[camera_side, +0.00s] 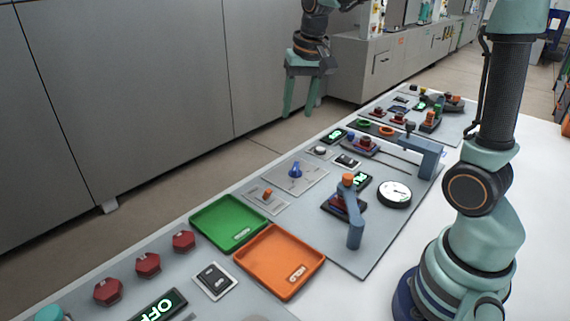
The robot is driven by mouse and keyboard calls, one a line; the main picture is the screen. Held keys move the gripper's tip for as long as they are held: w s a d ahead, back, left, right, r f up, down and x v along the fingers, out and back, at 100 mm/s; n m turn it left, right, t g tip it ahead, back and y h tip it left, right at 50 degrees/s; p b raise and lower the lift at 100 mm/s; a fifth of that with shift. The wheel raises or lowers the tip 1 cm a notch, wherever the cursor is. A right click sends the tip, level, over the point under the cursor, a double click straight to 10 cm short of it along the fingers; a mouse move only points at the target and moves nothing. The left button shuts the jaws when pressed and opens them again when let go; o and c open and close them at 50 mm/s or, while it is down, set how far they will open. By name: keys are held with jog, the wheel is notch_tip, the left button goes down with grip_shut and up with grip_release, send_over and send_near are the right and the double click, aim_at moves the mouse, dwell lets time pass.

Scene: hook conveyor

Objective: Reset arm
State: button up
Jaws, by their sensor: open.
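My gripper (301,105) hangs at the top middle of the side view, with its two teal fingers pointing down and spread apart. It is open and holds nothing. It is in the air, clear of the panel (330,247) and the devices on it. My arm's base and column stand at the right, and part of the arm is cut off by the top edge.
A green tray (204,211) and an orange tray (304,248) lie on the panel. Several red buttons (148,264) are at the lower left. A blue lever (354,222), a blue hook-like bracket (428,158) and a round gauge (395,194) stand nearer my base. Grey cabinets (110,100) line the back.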

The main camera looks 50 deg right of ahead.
jog(key=s+a+n+t, duration=0.3)
jog(key=s+a+n, duration=0.3)
jog(key=s, duration=0.6)
jog(key=shift+s+a+n, duration=0.25)
jog(key=shift+a+n, duration=0.05)
jog(key=shift+a, duration=0.3)
